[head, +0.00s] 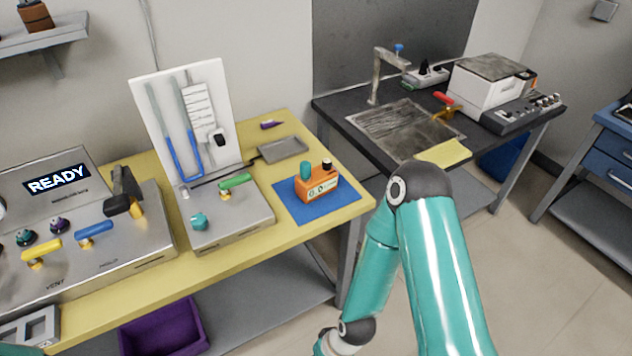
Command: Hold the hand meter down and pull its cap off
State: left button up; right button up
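The hand meter is most likely the small orange box (318,187) standing upright on the blue mat (345,206) near the right end of the yellow bench. A teal cylinder (306,171) and a smaller dark knob (327,164) stand on its top. I cannot tell for certain which of these is the cap; both are in place on the box. My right arm crosses the lower right, and its wrist runs out at the bottom edge. Neither gripper shows. Only a sliver of teal, likely my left arm, shows in the lower left corner.
Left of the mat stands a steel unit with a white board (185,110) and a green-handled valve (235,181). A grey tray (283,149) lies behind the mat. A steel console (100,240) reads READY. A dark sink table (350,135) stands at right.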

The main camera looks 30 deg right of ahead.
aim_at(305, 166)
jog(key=z, duration=1.55)
jog(key=i, duration=0.15)
jog(key=u, duration=3.45)
jog(key=k, duration=1.15)
jog(key=z, duration=1.1)
jog(key=k, duration=0.2)
jog(key=z, duration=0.65)
jog(key=i, duration=0.3)
jog(key=u, duration=0.05)
